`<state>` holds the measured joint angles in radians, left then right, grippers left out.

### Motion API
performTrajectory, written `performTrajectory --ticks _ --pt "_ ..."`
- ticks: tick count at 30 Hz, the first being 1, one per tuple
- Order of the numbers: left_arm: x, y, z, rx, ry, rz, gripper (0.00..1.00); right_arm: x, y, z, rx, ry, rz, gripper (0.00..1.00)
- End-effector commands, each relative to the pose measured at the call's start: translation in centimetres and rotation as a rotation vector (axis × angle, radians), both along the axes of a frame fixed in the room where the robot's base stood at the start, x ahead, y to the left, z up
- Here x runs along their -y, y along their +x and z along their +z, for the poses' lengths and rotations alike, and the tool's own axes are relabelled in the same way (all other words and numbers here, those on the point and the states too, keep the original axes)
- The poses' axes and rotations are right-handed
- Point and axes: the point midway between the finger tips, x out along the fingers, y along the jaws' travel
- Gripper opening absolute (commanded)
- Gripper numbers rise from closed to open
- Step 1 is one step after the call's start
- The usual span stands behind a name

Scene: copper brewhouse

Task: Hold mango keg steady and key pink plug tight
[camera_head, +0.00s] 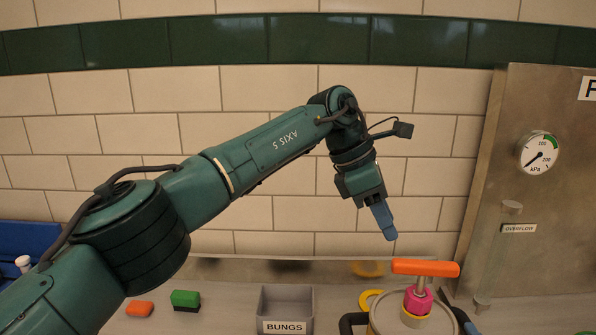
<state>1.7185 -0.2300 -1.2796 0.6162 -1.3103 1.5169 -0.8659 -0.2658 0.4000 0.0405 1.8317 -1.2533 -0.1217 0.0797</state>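The keg (386,316) stands at the bottom edge, right of centre, cut off by the frame. It has a pale top and a dark handle (350,321) at its left. The pink plug (417,301) sits upright at the keg's top, in a yellowish collar. An orange T-shaped key (425,268) stands over the plug, its bar level. My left gripper (385,222) hangs above and left of the key, apart from it, pointing down. One blue finger shows; its opening is hidden. A blue piece (466,321) at the keg's right looks like a finger of my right gripper; its grip is hidden.
A grey bin (287,300) labelled BUNGS stands left of the keg. An orange block (140,309) and a green block (186,299) lie farther left. A metal panel (545,230) with a gauge (538,153) rises at right. A yellow ring (370,299) shows behind the keg.

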Motion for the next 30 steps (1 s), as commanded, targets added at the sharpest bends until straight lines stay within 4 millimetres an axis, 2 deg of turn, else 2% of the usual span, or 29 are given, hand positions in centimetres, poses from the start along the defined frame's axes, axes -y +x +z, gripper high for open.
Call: performTrajectory --ticks 9,15,21,30 --pt "2.2 -0.5 -4.0 -0.003 0.002 -0.002 0.36 0.0 0.0 0.0 0.001 0.0 0.0 0.0" --pt "3.3 -0.7 -6.0 -0.001 0.0 -0.002 0.36 0.0 0.0 0.0 0.001 0.0 0.0 0.0" --pt "3.7 -0.7 -6.9 0.0 0.0 -0.001 0.36 0.0 0.0 0.0 0.001 0.0 0.0 0.0" --pt "3.8 -0.7 -7.0 0.0 0.0 -0.001 0.36 0.0 0.0 0.0 0.001 0.0 0.0 0.0"
